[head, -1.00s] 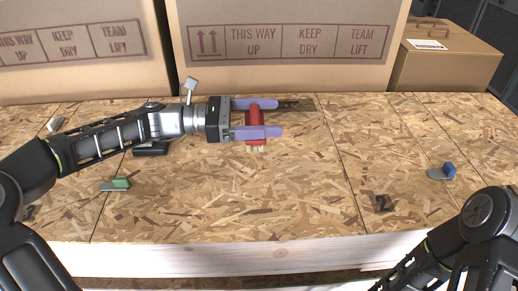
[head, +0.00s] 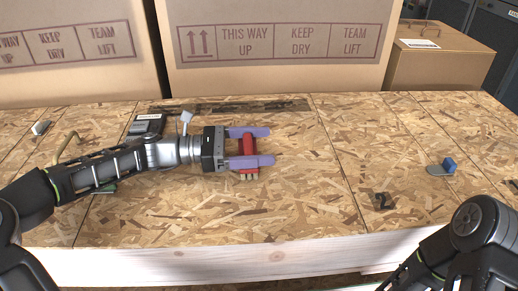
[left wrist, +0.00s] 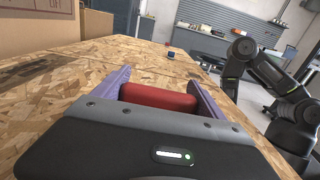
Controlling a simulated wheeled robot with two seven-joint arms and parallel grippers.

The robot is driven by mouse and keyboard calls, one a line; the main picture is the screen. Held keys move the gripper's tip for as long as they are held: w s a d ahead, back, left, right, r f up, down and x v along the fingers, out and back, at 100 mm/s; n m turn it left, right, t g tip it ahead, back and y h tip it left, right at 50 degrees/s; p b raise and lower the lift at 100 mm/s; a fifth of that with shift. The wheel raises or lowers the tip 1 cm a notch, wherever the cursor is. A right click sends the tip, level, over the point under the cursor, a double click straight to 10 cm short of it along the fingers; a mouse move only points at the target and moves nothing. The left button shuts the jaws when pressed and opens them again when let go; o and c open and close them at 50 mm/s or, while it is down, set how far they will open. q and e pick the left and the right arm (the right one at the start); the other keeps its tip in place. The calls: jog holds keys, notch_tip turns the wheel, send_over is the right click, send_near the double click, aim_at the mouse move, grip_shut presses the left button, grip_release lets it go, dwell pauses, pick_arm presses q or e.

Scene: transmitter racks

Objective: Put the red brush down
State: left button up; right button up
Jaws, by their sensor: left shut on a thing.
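The red brush (head: 248,146) is between the two purple fingers of my left gripper (head: 249,147), which is shut on it. Its pale bristles show just past the near finger in the head view. In the left wrist view the red body of the brush (left wrist: 158,97) spans the gap between the fingers (left wrist: 160,98). The brush is over or on the wooden board table (head: 300,205); I cannot tell whether it touches. My right arm is at the lower right of the head view, and its gripper is out of view.
Large cardboard boxes (head: 280,75) stand along the back. A dark strip (head: 290,104) lies near the boxes.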

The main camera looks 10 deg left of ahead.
pick_arm(q)
jog(key=o, duration=1.5)
jog(key=shift+r, duration=0.1)
jog(key=shift+a+p, duration=0.3)
jog(key=shift+a, duration=0.05)
jog(key=p+v, duration=0.4)
jog(key=v, duration=0.6)
jog(key=shift+s+a+r, duration=0.1)
jog(key=shift+a, duration=0.05)
jog(key=shift+s+a+p, duration=0.15)
jog(key=shift+a+p, duration=0.2)
jog(key=shift+a, duration=0.1)
jog(key=shift+c, duration=0.2)
